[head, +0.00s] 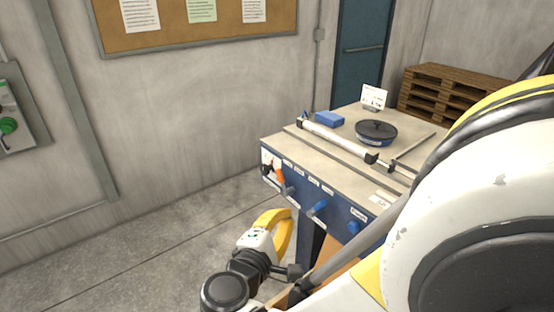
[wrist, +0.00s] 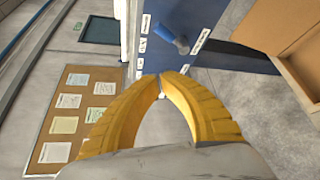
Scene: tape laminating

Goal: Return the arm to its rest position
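My gripper (head: 275,229) is in the lower middle of the head view, low in front of the blue-fronted table and apart from it. Its two yellow fingers also show in the wrist view (wrist: 161,77). There their tips meet and nothing is held between them. My arm's white and black links fill the right of the head view and hide part of the table. The table (head: 408,154) has a pale top. Its blue front panel (head: 300,197) carries several knobs and levers, one with an orange grip.
On the table are a roller bar (head: 337,137), a dark round lidded piece (head: 376,131), a blue box (head: 329,118) and a small sign (head: 374,96). Wooden pallets (head: 450,95) stand behind. An open cardboard box (wrist: 295,50) is near in the wrist view. The left floor is clear.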

